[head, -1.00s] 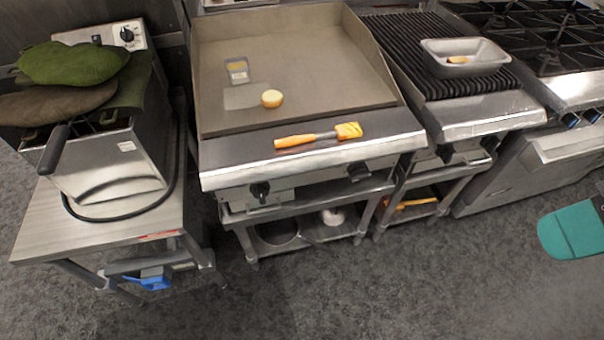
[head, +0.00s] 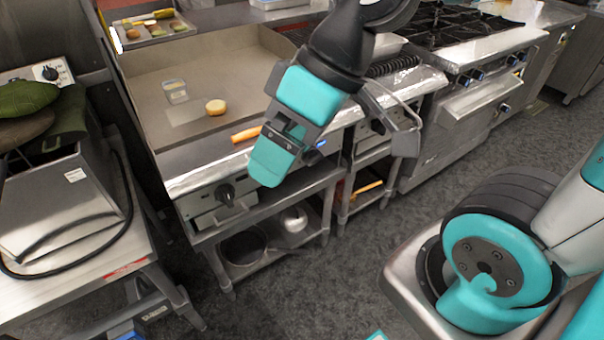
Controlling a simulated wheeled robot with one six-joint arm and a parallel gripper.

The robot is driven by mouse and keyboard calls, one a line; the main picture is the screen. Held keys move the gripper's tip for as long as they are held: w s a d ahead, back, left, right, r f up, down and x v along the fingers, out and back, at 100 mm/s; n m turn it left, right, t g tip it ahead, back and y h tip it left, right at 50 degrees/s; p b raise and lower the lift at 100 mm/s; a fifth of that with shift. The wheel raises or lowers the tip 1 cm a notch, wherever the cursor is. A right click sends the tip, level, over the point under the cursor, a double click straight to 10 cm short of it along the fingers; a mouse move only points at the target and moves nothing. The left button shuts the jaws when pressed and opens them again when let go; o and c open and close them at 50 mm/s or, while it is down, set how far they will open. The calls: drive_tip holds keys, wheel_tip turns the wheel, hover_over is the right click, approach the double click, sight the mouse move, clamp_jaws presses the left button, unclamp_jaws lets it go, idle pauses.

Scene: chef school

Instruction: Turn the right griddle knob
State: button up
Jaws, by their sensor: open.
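The griddle (head: 150,110) has a flat grey top and a steel front panel. Its left knob (head: 225,194) is black and shows clearly on that panel. The right knob is hidden behind my gripper in the head view. My gripper (head: 272,158), with teal fingers, is open and hangs in front of the right part of the griddle's front. I cannot tell how far it is from the panel or whether it touches anything.
A bun (head: 215,107), a small clear container (head: 175,91) and an orange-handled brush (head: 246,134), partly hidden, lie on the griddle. A steel fryer (head: 75,190) stands on a table at left. The range (head: 480,55) is at right.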

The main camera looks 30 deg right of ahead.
drive_tip(key=w+d+f+t+y+b, duration=0.1)
drive_tip(key=w+d+f+t+b, duration=0.1)
drive_tip(key=w+f+b, duration=0.35)
drive_tip(key=w+d+f+t+y+b, duration=0.1)
drive_tip(key=w+f+t+b, duration=0.1)
drive_tip(key=f+b, duration=0.7)
drive_tip(key=m+t+h+b, duration=0.6)
drive_tip(key=t+b, duration=0.6)
drive_tip(key=b, duration=1.4)
approach(316, 160)
drive_tip(key=n+h, duration=0.1)
drive_tip(key=w+p, duration=0.1)
drive_tip(key=w, duration=0.2)
drive_tip(key=w+p, duration=0.1)
drive_tip(key=w, duration=0.3)
drive_tip(key=w+p, duration=0.1)
drive_tip(key=w, duration=0.2)
drive_tip(key=shift+w+a+f, duration=0.15)
drive_tip(key=shift+w+a, duration=0.1)
drive_tip(key=shift+a, duration=0.15)
drive_tip(key=shift+w+f, duration=0.1)
drive_tip(key=shift+w, duration=0.55)
